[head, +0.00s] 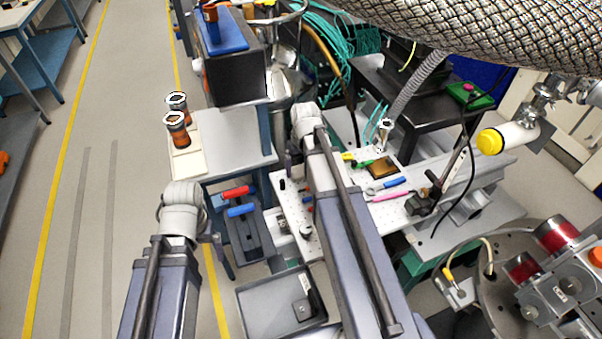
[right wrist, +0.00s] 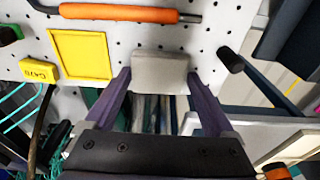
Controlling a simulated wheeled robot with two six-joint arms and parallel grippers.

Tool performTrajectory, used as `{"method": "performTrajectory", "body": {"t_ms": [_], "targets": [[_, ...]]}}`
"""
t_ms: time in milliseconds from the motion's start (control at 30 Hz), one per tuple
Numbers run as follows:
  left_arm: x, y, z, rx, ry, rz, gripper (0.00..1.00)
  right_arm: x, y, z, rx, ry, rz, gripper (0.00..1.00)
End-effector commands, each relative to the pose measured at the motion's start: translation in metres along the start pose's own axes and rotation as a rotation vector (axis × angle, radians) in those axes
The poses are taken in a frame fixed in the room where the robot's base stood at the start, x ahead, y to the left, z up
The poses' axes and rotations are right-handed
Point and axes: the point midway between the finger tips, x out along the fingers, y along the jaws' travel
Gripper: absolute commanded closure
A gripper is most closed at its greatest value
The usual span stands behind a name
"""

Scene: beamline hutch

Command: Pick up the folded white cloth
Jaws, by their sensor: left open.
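A small pale grey-white block, seemingly the folded white cloth (right wrist: 160,72), lies at the near edge of the perforated white board in the right wrist view. My right gripper (right wrist: 157,78) has its two purple fingers on either side of it, with the tips at its side edges. Whether they press on it is unclear. In the head view my right forearm hides this spot. My left gripper (head: 183,208) is over the floor left of the board, away from the cloth. Its fingers are mostly hidden behind its wrist, and I see nothing held.
The perforated board (head: 292,202) carries a yellow square (right wrist: 82,54), a yellow tag (right wrist: 39,71) and an orange-handled tool (right wrist: 118,12). A dark post (right wrist: 229,59) stands right of the cloth. Brown bottles (head: 178,134) stand on a cream mat (head: 188,163) on the side table.

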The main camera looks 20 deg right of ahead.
Motion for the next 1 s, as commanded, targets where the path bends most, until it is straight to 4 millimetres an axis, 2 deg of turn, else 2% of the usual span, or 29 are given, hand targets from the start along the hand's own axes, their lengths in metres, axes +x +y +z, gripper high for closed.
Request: {"method": "performTrajectory", "body": {"t_ms": [67,533,767,1000], "targets": [[0.0,0.0,0.0,0.0,0.0,0.0,0.0,0.0,0.0,0.0,0.0,0.0,0.0,0.21],[0.0,0.0,0.0,0.0,0.0,0.0,0.0,0.0,0.0,0.0,0.0,0.0,0.0,0.74],[-0.002,0.0,0.0,0.0,0.0,0.0,0.0,-0.002,0.0,0.0,0.0,0.0,0.0,0.74],[-0.02,-0.002,0.001,0.0,0.0,0.0,0.0,-0.02,0.0,-0.002,0.0,0.0,0.0,0.74]]}}
